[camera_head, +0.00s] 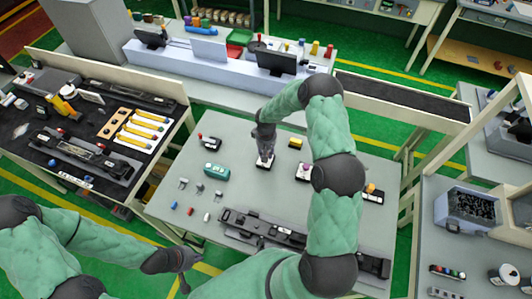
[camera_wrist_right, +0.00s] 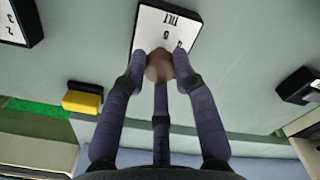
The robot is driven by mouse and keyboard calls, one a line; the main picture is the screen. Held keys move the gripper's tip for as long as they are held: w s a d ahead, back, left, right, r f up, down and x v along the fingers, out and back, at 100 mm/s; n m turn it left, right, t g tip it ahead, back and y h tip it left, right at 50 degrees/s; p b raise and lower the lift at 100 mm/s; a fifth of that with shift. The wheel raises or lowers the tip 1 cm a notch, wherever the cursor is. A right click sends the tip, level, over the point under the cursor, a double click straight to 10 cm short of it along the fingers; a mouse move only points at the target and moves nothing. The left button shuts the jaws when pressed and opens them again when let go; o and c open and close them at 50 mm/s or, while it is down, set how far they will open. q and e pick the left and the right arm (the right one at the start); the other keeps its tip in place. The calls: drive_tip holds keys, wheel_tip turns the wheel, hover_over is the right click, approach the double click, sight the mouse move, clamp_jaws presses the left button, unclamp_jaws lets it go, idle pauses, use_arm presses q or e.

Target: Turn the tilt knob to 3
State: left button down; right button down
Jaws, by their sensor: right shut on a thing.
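The tilt knob (camera_wrist_right: 159,67) is a brownish round knob on a white plate (camera_wrist_right: 172,20) with a dark edge, marked TILT and with numbers. The plate also shows on the grey table in the head view (camera_head: 265,163). My right gripper (camera_wrist_right: 160,62) is shut on the knob, its fingers around it. In the head view my right gripper (camera_head: 265,155) stands over the plate. The knob's pointer is hidden, so its setting cannot be read. My left gripper (camera_head: 184,272) hangs empty with its fingers apart, off the table's front left corner.
A yellow block (camera_head: 295,142), a teal box (camera_head: 216,171) and several small clips lie around. A long dark rail (camera_head: 262,228) lies along the front of the table.

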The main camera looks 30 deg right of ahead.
drive_tip(key=n+b, duration=0.2)
drive_tip(key=n, duration=0.1)
drive_tip(key=shift+f+n, duration=0.1)
drive_tip(key=shift+n, duration=0.2)
drive_tip(key=n+b, duration=0.1)
drive_tip(key=n, duration=0.3)
drive_tip(key=shift+n+b, duration=0.3)
drive_tip(key=shift+n, duration=0.1)
drive_tip(key=c, duration=1)
unclamp_jaws()
drive_tip(key=shift+r, duration=0.2)
wheel_tip(320, 180, up, 12)
drive_tip(key=shift+f, duration=0.1)
